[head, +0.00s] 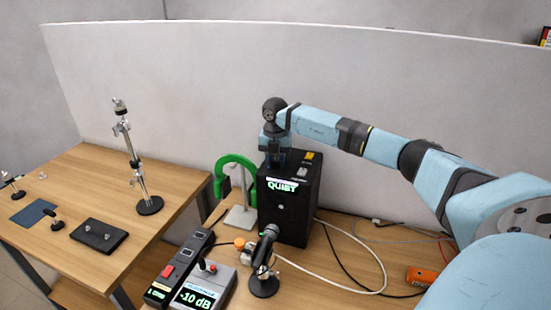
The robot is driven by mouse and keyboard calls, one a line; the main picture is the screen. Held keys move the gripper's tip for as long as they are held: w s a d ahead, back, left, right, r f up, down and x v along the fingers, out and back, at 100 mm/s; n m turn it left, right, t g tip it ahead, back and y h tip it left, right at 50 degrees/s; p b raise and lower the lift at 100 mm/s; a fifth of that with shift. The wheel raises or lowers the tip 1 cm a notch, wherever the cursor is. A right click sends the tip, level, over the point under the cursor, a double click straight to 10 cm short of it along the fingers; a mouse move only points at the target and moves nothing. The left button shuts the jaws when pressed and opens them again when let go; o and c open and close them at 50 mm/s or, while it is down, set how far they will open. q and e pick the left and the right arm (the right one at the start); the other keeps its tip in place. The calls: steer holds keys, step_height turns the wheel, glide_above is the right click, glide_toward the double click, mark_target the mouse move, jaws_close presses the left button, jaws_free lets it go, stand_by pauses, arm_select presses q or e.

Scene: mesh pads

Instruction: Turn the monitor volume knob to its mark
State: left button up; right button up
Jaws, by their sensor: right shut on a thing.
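The monitor is a black box (285,215) on the wooden table, with a lit label reading "QUIET" (283,185) at its upper front. My right gripper (277,163) points down at the left part of the monitor's top and is shut on the volume knob there. The knob is hidden by the gripper, and I cannot make out its mark or how far it is turned. My left gripper is not in view.
A yellow button (309,155) and a pale switch (302,172) are beside the gripper. A green hook stand (238,217) is left of the monitor. A microphone (264,255) and a "-10 dB" box (203,289) stand in front. Cables lie at right.

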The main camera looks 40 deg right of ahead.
mark_target(275, 160)
steer(key=m, duration=0.4)
steer(key=shift+p, duration=0.4)
steer(key=shift+m+p, duration=0.3)
steer(key=shift+m, duration=1.5)
steer(key=o, duration=0.9)
step_height(275, 160, up, 14)
steer(key=b, duration=0.2)
steer(key=shift+b, duration=0.35)
steer(key=shift+f, duration=0.1)
